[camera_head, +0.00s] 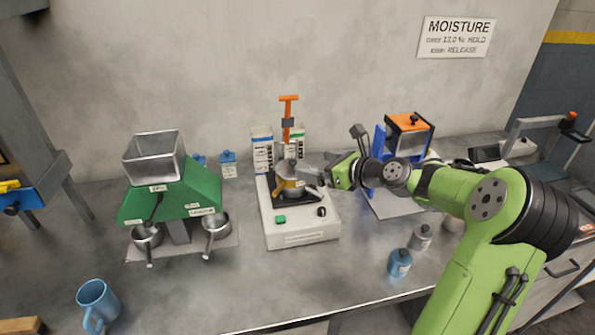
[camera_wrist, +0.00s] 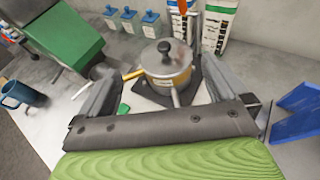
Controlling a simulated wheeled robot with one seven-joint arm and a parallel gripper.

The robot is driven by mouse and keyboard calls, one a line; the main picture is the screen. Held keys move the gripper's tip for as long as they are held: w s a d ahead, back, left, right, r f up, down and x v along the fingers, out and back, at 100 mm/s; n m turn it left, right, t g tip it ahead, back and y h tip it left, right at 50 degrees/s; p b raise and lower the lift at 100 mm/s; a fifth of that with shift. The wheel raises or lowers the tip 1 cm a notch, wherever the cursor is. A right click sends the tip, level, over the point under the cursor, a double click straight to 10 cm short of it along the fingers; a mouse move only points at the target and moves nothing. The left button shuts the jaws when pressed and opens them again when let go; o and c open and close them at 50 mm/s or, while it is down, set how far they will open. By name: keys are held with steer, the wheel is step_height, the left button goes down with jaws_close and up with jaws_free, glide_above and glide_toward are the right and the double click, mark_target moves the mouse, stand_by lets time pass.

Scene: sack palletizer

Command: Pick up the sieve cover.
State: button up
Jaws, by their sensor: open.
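The sieve cover (camera_wrist: 165,62) is a round grey lid with a dark knob. It sits on top of a metal sieve with a yellowish band (camera_wrist: 178,82), which stands on a dark plate. In the head view the cover (camera_head: 288,168) is small and partly hidden by my gripper, on the white sieve shaker (camera_head: 300,229). My gripper (camera_head: 311,174) comes in from the right, close beside the sieve. In the wrist view its open fingers (camera_wrist: 160,84) spread to the left and right of the sieve, with nothing held between them.
An orange-topped post (camera_head: 288,118) and cartons (camera_head: 262,151) stand behind the shaker. A green divider with a hopper (camera_head: 172,200) is to the left, and a blue frame device (camera_head: 381,146) to the right. A blue mug (camera_head: 97,304) and weights (camera_head: 399,264) stand nearer the front.

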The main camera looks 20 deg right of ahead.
mark_target(295, 162)
steer(key=x, duration=0.3)
steer(key=b+x, duration=0.1)
steer(key=x, duration=0.3)
steer(key=b+x, duration=0.1)
steer(key=x, duration=0.3)
steer(key=shift+d+f, duration=0.25)
steer(key=shift+s+r, duration=0.1)
steer(key=shift+s, duration=0.05)
